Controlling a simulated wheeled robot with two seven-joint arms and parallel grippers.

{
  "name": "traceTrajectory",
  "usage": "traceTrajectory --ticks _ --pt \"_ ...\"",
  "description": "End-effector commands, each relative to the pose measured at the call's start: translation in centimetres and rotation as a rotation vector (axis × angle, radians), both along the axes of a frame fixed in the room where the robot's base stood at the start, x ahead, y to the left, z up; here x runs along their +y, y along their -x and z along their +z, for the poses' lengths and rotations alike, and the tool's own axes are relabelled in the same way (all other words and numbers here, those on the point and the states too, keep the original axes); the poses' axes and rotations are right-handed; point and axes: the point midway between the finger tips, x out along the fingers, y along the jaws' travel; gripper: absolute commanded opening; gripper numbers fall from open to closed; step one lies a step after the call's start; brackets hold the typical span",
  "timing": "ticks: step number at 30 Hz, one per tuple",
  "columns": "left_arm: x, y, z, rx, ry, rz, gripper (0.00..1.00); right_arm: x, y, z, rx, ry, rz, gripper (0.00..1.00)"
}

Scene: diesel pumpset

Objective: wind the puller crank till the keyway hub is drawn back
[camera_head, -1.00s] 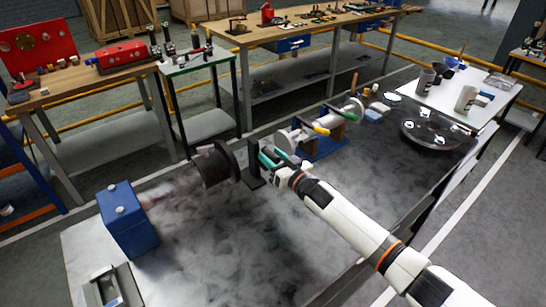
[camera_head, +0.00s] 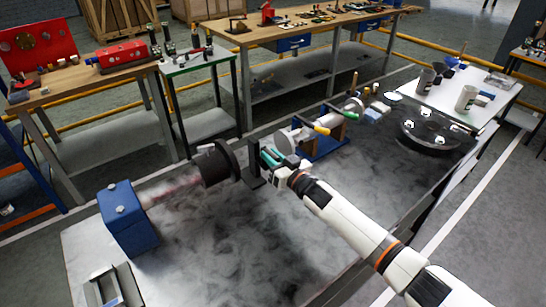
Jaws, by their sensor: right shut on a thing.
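A dark round hub (camera_head: 213,165) stands upright on the grey bench, with a black upright bracket (camera_head: 252,170) just to its right. A pale, reddish shaft (camera_head: 175,190) runs from the blue housing (camera_head: 128,222) towards the hub. My right gripper (camera_head: 269,156), with green fingers, is at the right side of the bracket. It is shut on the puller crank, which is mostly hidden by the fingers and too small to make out. I cannot see the hub's keyway. My left gripper is not in view.
A dark round tray (camera_head: 437,135) lies at the bench's far right. The bench's front middle (camera_head: 240,240) is clear. Side tables with tools stand behind.

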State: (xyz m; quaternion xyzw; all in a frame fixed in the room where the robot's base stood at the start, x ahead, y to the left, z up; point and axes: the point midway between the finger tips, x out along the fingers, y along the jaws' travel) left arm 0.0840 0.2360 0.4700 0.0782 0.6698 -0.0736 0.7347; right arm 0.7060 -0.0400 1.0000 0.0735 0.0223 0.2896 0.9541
Motion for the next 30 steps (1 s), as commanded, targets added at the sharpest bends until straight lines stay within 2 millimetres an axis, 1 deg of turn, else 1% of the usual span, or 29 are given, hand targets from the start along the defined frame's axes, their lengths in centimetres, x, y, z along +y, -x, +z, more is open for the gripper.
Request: traceTrajectory --ticks 18,24,30 --pt "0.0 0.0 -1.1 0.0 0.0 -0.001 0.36 2.0 1.4 -0.8 -0.231 0.348 -0.001 0.0" --pt "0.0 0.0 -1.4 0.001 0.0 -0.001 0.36 2.4 1.6 -1.0 -0.286 0.43 -0.001 0.0" --pt "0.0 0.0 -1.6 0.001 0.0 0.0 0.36 2.6 1.8 -1.2 -0.314 0.472 -0.001 0.0"
